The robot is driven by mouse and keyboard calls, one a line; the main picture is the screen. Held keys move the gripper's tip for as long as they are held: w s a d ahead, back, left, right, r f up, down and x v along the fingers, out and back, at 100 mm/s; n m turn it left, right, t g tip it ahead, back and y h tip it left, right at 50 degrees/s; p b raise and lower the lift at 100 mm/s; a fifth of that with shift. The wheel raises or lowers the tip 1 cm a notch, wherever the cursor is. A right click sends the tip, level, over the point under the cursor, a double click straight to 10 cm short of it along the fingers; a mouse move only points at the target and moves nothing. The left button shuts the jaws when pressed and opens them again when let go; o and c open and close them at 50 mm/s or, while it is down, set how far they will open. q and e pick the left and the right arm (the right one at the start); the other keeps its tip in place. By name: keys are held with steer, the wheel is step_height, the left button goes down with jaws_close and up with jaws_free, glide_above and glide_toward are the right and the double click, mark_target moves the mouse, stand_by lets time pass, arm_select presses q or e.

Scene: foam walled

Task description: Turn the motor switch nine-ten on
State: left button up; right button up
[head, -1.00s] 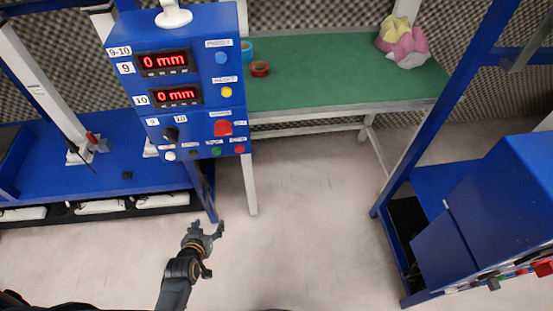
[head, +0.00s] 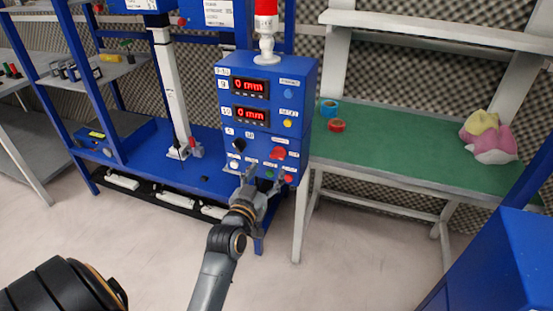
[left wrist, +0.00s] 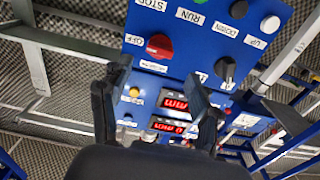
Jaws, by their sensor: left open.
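The motor switch is a red rotary knob (head: 278,153) on the lower right of the blue 9-10 control box (head: 309,100). In the left wrist view the red knob (left wrist: 160,46) shows upside down, with an OFF label beside it. My left gripper (head: 265,178) is in front of the box's lower edge, below the red knob in the head view. Its fingers (left wrist: 158,70) are spread and empty, with the knob beyond the gap between them. Contact with the panel cannot be told. The gripper hides part of the lower button row. My right gripper is not in view.
A black selector knob (head: 239,145) and a white button (head: 234,164) are left of the red knob. Both displays (head: 251,87) read 0 mm. A red lamp (head: 266,18) tops the box. A green-topped table (head: 400,150) stands right, a blue cabinet (head: 500,270) front right.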

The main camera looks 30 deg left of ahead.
mark_target(276, 157)
arm_select(q)
steer(key=x, duration=0.6)
steer(key=shift+w, duration=0.6)
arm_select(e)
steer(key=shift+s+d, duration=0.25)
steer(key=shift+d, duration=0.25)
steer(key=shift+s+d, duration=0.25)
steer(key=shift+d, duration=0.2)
arm_select(q)
steer(key=c, duration=1)
steer(key=shift+c, duration=0.8)
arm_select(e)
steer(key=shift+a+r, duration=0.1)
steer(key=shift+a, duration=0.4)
